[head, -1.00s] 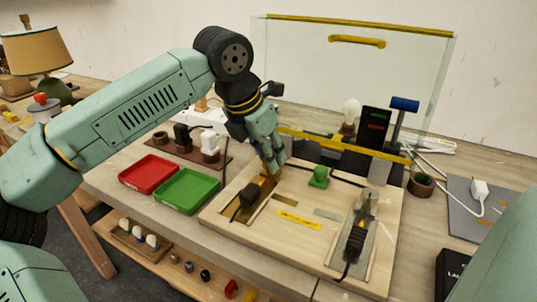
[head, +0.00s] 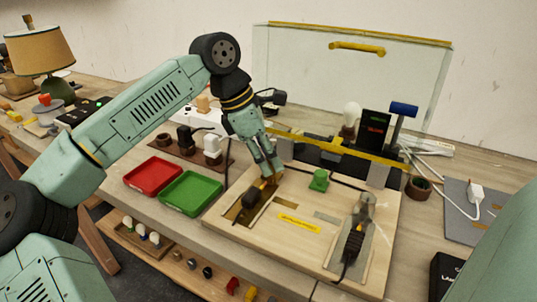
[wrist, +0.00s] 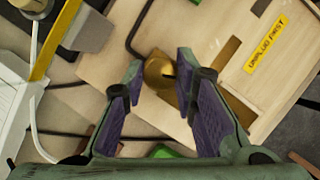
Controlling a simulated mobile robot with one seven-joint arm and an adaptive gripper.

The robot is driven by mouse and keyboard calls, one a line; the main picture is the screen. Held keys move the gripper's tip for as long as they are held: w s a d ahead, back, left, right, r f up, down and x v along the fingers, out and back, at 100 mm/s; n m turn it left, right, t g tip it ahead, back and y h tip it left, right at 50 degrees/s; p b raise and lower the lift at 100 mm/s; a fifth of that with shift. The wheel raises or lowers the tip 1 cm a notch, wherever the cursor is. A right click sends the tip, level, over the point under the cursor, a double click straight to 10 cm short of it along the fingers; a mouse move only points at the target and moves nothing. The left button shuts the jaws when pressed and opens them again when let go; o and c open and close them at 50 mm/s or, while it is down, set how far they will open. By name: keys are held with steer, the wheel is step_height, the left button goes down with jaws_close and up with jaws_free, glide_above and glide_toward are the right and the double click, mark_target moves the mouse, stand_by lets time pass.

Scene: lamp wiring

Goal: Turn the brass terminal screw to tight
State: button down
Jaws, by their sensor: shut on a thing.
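The brass terminal screw (wrist: 157,70) shows as a round brass head between my fingertips in the wrist view. In the head view my gripper (head: 274,178) points down at the brass area at the back left of the wooden board (head: 290,262), and the fingers largely hide the screw there. A brass plate (wrist: 186,92) lies beside the screw. No tightness mark on the screw can be made out.
A black plug-like part (head: 252,197) sits just in front of my gripper. A green block (head: 319,181) stands to the right, and a lamp socket assembly (head: 354,240) further right. Red (head: 153,176) and green (head: 190,192) trays lie left. A clear panel (head: 300,75) stands behind.

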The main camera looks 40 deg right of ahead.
stand_by(0.4)
steer(key=c, duration=1.3)
jaws_free()
steer(key=v, duration=1.2)
